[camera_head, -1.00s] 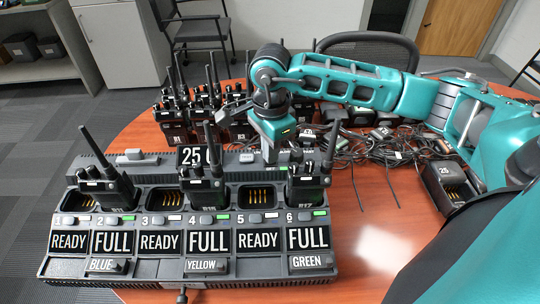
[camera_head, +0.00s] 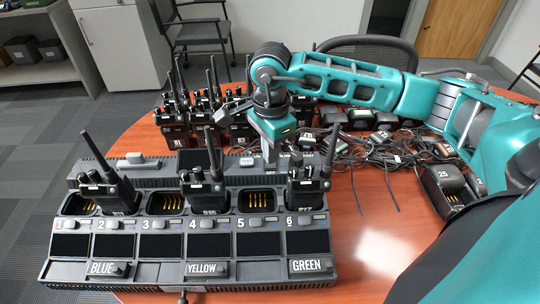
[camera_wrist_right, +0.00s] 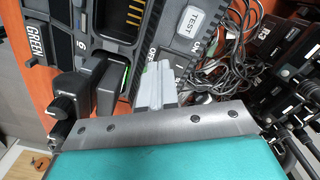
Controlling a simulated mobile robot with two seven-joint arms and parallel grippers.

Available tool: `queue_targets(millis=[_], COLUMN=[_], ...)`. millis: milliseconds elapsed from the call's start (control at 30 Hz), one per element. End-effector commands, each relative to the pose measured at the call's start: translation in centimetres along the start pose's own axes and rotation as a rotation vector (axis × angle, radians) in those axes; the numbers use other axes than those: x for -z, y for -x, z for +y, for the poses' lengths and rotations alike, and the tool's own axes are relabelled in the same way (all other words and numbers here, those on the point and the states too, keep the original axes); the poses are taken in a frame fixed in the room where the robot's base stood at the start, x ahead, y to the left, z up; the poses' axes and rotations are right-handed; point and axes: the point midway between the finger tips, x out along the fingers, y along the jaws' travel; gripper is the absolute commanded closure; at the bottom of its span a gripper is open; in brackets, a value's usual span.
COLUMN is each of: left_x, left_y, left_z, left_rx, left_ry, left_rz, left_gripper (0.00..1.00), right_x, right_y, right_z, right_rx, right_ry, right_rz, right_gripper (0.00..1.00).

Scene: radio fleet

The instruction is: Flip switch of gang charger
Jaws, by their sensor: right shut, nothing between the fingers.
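The gang charger (camera_head: 190,240) is a dark grey six-bay unit on the table. Radios stand in bays 2 (camera_head: 105,188), 4 (camera_head: 203,187) and 6 (camera_head: 307,186). All its displays are dark. My right gripper (camera_head: 271,158) is shut and empty, pointing down at the charger's upper rear panel. In the right wrist view its fingertips (camera_wrist_right: 155,82) are at the panel beside the OFF and ON lettering, past the TEST button (camera_wrist_right: 188,24). My left gripper is not in view.
Several radios (camera_head: 174,125) stand behind the charger. Tangled black cables (camera_head: 360,152) lie to its right, and a single charger (camera_head: 448,188) marked 25 sits near my right arm. Bare table shows at the front right (camera_head: 385,240).

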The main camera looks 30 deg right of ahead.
Motion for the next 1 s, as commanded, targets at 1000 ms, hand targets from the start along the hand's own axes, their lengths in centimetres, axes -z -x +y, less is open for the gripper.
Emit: queue_targets(millis=[1000], left_x=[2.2], left_y=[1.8], left_z=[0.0], left_rx=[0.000], left_ry=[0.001], left_rz=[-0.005], left_gripper=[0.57], right_x=[0.0], right_y=[5.0], right_z=[0.0], right_rx=[0.001], right_ry=[0.000], right_rz=[0.000], right_gripper=[1.00])
